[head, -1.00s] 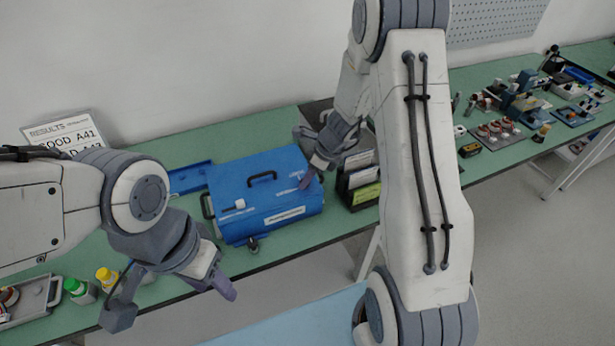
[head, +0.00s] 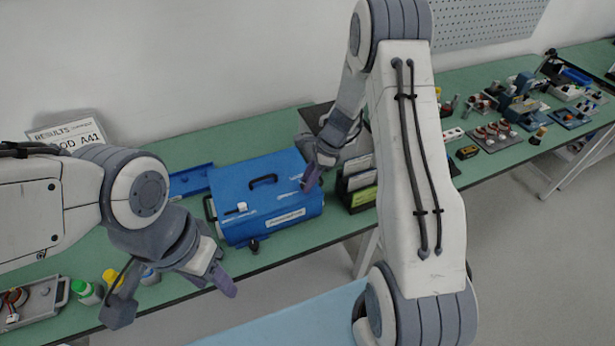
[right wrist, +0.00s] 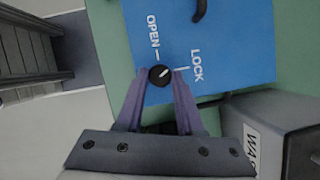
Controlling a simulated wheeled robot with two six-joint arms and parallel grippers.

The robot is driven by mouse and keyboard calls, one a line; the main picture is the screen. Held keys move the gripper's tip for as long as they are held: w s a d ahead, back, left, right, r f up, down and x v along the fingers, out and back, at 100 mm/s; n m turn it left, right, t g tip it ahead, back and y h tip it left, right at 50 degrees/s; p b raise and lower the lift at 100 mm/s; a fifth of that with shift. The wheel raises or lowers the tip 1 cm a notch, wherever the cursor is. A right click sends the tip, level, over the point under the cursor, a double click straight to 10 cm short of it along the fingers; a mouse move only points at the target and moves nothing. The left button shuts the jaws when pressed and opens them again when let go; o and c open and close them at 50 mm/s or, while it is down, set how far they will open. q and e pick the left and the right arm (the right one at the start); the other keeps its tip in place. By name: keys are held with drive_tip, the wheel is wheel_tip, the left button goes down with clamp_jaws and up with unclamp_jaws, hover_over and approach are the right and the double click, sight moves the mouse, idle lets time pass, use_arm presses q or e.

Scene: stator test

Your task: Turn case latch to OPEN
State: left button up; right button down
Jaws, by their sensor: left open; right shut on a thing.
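The blue case (head: 265,222) lies on the green bench. In the right wrist view its blue face (right wrist: 230,35) carries the white words OPEN and LOCK. Between and below them is the round black latch knob (right wrist: 159,76). Its white pointer line is tilted, aimed between the OPEN mark and the LOCK mark. My right gripper (right wrist: 160,80) is shut on the knob, one purple finger on each side. In the head view my right gripper (head: 311,178) is at the case's right end. My left gripper (head: 221,282) is open and empty in front of the bench's edge.
A black rack of files (head: 357,186) stands close to the right of the case. A blue tray (head: 190,181) lies behind it on the left. Bottles (head: 86,291) and a grey tray (head: 40,300) are at the front left. Several parts and fixtures fill the far right bench.

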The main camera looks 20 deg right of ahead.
drive_tip(key=n+g, duration=0.1)
drive_tip(key=n, duration=0.2)
drive_tip(key=shift+w, duration=0.15)
drive_tip(key=n+g, duration=0.1)
drive_tip(key=n, duration=0.1)
drive_tip(key=shift+w+n, duration=0.1)
drive_tip(key=shift+n, duration=0.3)
drive_tip(key=n+g, duration=0.1)
drive_tip(key=n, duration=0.2)
drive_tip(key=n+g+h, duration=0.1)
drive_tip(key=n, duration=0.2)
drive_tip(key=shift+w+a, duration=0.1)
drive_tip(key=shift+w, duration=0.05)
drive_tip(key=shift+n, duration=0.3)
drive_tip(key=c, duration=0.5)
unclamp_jaws()
drive_tip(key=shift+b, duration=0.3)
